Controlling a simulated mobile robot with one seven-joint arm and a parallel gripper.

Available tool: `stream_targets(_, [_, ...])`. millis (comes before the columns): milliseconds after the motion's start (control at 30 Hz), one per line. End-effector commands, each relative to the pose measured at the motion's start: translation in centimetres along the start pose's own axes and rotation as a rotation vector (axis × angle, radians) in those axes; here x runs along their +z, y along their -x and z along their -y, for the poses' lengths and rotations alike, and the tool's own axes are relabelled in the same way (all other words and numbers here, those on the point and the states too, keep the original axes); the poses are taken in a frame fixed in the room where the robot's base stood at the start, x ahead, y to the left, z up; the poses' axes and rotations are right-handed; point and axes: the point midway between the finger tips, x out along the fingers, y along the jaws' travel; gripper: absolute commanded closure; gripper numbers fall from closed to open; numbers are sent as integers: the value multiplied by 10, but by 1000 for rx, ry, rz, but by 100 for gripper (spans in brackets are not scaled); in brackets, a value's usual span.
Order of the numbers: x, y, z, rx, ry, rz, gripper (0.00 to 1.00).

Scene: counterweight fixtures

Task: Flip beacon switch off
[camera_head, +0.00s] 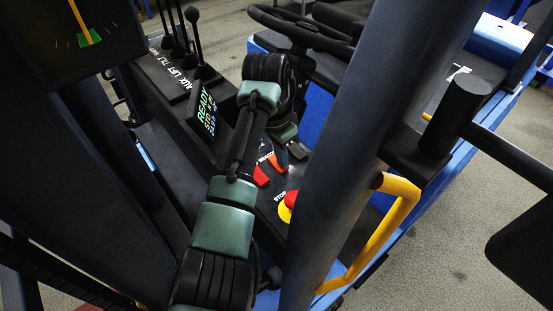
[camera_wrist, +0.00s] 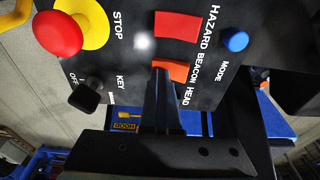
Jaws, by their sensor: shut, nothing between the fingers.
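The beacon switch is an orange rocker (camera_wrist: 171,69) beside the BEACON label on a black panel in the wrist view. It also shows in the head view (camera_head: 281,160). My gripper (camera_wrist: 162,76) is shut and empty, with its fingertips at the lower left part of the orange rocker and covering some of it. I cannot tell whether they touch it. The fingers hide the panel by the HEAD label. In the head view, my gripper (camera_head: 298,151) is over the panel just right of the rocker.
A red hazard rocker (camera_wrist: 178,26) sits next to the beacon rocker. A red stop button on a yellow base (camera_wrist: 58,33), a black key switch (camera_wrist: 86,96) and a blue mode button (camera_wrist: 235,40) are close by.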

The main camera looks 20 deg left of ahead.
Motion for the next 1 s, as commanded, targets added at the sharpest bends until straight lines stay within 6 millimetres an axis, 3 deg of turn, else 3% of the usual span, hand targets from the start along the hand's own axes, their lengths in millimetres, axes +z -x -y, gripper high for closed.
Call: stream_targets(1000, [-10,70,0,0,1,1,100])
